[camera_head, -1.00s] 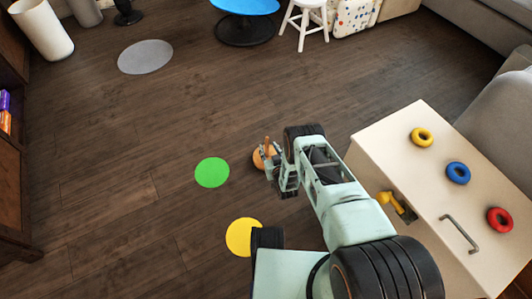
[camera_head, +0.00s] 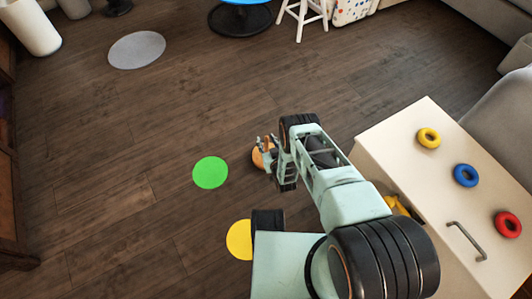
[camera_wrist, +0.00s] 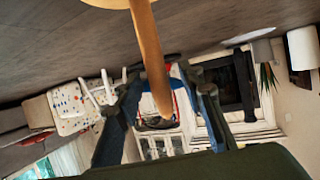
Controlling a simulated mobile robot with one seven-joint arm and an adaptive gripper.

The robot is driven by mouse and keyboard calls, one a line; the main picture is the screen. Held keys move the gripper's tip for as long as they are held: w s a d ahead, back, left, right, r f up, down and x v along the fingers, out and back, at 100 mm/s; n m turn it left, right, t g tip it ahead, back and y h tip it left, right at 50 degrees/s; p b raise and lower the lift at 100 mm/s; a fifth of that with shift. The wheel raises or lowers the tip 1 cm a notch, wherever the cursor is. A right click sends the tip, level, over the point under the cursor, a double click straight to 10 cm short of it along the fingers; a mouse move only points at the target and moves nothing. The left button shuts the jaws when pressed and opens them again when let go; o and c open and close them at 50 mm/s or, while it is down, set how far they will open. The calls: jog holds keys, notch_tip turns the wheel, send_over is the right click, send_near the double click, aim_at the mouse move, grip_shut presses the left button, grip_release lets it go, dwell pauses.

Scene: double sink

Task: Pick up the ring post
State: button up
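The ring post is a light wooden peg on a round tan base (camera_head: 258,159), standing on the floor beside my gripper (camera_head: 267,142). In the wrist view the post's peg (camera_wrist: 148,45) comes down from the top edge, and its tip lies between the two dark fingers of my gripper (camera_wrist: 165,95). The fingers are spread, with gaps on both sides of the peg, so it does not look gripped. Only the edge of the base shows at the top of the wrist view. In the head view my gripper and arm partly hide the post.
A cream cabinet (camera_head: 425,165) stands at the right with a yellow ring (camera_head: 428,138), a blue ring (camera_head: 466,175) and a red ring (camera_head: 507,224) on it. A green disc (camera_head: 210,172) and a yellow disc (camera_head: 239,240) lie on the floor.

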jog(key=shift+c, duration=0.3)
grip_shut()
jog(key=shift+w+r, duration=0.1)
jog(key=shift+r, duration=0.1)
